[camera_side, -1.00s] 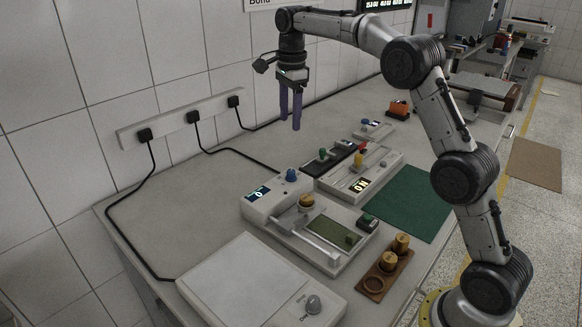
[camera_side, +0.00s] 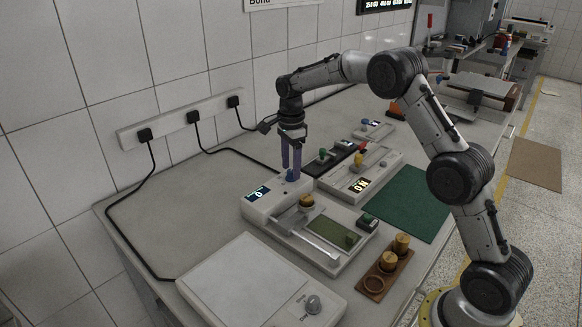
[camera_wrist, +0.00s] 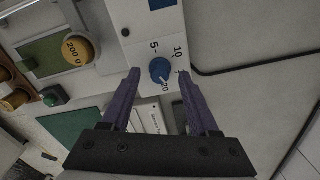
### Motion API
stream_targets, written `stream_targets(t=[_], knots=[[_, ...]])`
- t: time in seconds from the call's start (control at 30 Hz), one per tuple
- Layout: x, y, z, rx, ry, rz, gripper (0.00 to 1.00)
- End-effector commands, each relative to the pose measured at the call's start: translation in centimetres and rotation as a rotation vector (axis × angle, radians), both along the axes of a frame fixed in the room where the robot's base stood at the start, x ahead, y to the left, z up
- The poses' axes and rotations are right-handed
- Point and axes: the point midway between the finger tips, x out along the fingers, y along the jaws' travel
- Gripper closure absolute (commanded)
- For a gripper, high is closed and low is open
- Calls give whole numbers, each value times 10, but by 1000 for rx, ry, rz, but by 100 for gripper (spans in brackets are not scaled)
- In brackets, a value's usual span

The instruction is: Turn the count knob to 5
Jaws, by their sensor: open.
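The count knob is a small blue knob (camera_wrist: 160,70) on top of a pale machine (camera_side: 262,206). In the wrist view, 5 and 10 are printed above it and 20 just below it. A small light mark shows at the knob's lower edge, near the 20; I cannot read its exact setting. My gripper (camera_side: 291,168) points down directly over the knob. In the wrist view my purple fingers (camera_wrist: 159,74) are open, one on each side of the knob. I cannot tell whether they reach down to its height. In the side view the fingers partly hide the knob.
The machine has a small display (camera_side: 257,194), a brass weight (camera_side: 306,201) and a green window. Another pale device (camera_side: 362,172) with coloured knobs stands close behind. A white scale (camera_side: 245,290) and a wooden weight holder (camera_side: 385,277) are in front. Cables run along the wall.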

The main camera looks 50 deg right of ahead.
Motion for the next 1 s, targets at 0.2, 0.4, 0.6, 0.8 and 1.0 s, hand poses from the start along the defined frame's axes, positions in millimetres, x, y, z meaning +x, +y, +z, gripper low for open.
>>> stream_targets(t=[0.2,0.4,0.6,0.8,1.0], knots=[[0,0,-8,0,0,0,39],[0,0,-8,0,0,0,41],[0,0,-7,0,0,0,77],[0,0,-7,0,0,0,100],[0,0,-7,0,0,4,100]])
